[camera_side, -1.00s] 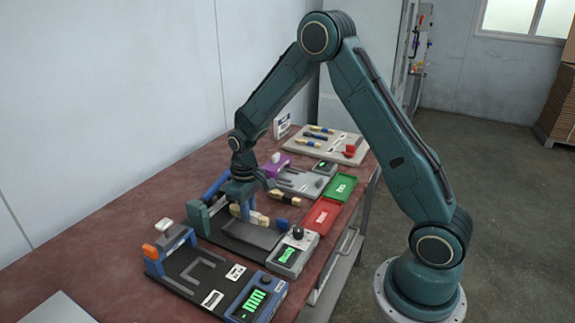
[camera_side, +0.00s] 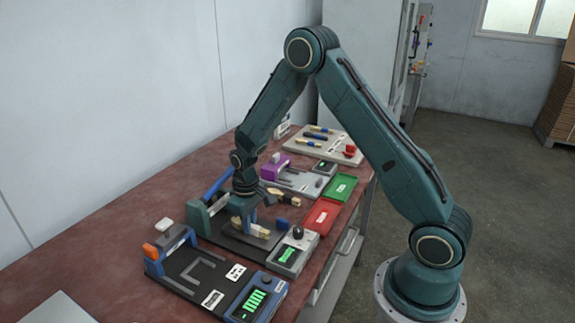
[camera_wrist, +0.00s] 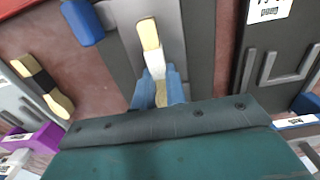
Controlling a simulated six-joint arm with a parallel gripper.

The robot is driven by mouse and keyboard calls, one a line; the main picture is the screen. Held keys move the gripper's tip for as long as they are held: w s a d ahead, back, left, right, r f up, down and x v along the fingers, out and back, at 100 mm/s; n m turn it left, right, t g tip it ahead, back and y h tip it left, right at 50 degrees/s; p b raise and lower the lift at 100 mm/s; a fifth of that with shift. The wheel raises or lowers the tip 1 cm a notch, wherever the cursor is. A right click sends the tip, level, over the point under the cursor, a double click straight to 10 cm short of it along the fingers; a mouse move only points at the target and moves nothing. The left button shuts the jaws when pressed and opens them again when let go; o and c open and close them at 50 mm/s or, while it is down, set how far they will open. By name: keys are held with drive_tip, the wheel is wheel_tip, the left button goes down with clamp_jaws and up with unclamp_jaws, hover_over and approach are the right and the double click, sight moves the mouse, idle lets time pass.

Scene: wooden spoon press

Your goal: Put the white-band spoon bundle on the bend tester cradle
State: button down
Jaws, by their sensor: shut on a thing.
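My gripper (camera_side: 247,222) is shut on the white-band spoon bundle (camera_side: 262,233), above the middle tester's grey plate (camera_side: 236,239). In the wrist view the bundle (camera_wrist: 149,33) has pale wooden ends and a white band, and lies between my blue fingertips (camera_wrist: 158,84). The bundle is close to the grey plate; I cannot tell whether it touches it. The middle tester has a green end block (camera_side: 197,217), a blue bar and a grey display box (camera_side: 291,254). No readable label shows which tester is the bend tester.
A black-band bundle (camera_side: 284,197) lies behind the middle tester. A tester with a blue display box (camera_side: 255,298) stands in front, one with a purple part (camera_side: 270,170) behind. Red (camera_side: 322,214) and green (camera_side: 339,187) trays lie at right. A rack (camera_side: 322,143) stands at the back.

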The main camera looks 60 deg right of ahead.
drive_tip(key=c, duration=1.4)
unclamp_jaws()
drive_tip(key=shift+c, duration=0.2)
drive_tip(key=shift+r, duration=0.1)
wheel_tip(320, 180, up, 12)
drive_tip(key=shift+r, duration=0.15)
drive_tip(key=s+a+r+t, duration=0.1)
drive_tip(key=s+a+r, duration=0.1)
drive_tip(key=s+r, duration=0.45)
drive_tip(key=s+a+r+t, duration=0.2)
drive_tip(key=s+a+r, duration=0.1)
drive_tip(key=s+r, duration=0.3)
drive_tip(key=s+a+r+t, duration=0.2)
drive_tip(key=s+r, duration=0.1)
drive_tip(key=s, duration=1)
drive_tip(key=shift+s+r+t, duration=0.25)
drive_tip(key=shift+r+t, duration=0.05)
drive_tip(key=shift+r, duration=0.05)
